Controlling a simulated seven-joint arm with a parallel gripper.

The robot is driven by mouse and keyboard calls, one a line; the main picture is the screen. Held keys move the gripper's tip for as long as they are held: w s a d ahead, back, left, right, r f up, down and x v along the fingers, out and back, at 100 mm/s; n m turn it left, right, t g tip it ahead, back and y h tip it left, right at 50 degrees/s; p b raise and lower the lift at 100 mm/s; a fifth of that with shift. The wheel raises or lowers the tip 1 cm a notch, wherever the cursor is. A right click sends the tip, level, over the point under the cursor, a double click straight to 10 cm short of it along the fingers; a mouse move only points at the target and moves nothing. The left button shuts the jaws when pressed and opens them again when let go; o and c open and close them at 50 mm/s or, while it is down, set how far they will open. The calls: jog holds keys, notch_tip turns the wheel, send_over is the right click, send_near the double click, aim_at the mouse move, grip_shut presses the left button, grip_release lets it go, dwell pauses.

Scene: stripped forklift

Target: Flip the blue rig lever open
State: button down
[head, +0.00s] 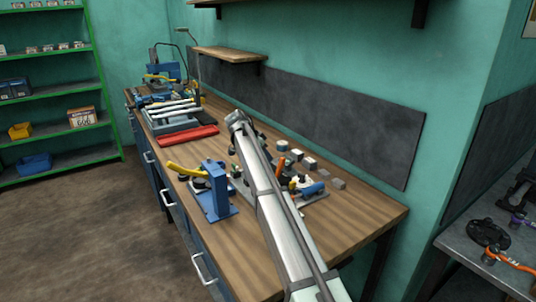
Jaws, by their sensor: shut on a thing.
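A blue upright rig (218,192) stands on a blue base near the front edge of the wooden bench. A yellow lever (184,170) sticks out from its upper left side, over small dark parts. My pale arm (280,235) reaches from the lower right across the bench, its far joint bent above and right of the rig. I cannot make out my gripper's fingers; the arm and the dark parts behind it hide that area. No contact between gripper and lever shows.
Right of my arm are a blue cylinder (313,190) on a grey plate and several grey blocks (309,163). Farther back lie a red tray (188,136) and a grey rack with pale bars (172,112). The bench's right end (365,213) is clear.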

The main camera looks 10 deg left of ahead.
jog(key=shift+s+a+f+t+h, duration=0.2)
jog(key=shift+s+a+t+h, duration=0.2)
jog(key=shift+t+h, duration=0.2)
jog(key=c, duration=1)
grip_release()
jog(key=shift+o, duration=0.2)
jog(key=v, duration=1.3)
jog(key=shift+s+a+r, duration=0.15)
jog(key=shift+s+a, duration=0.1)
jog(key=shift+s, duration=0.05)
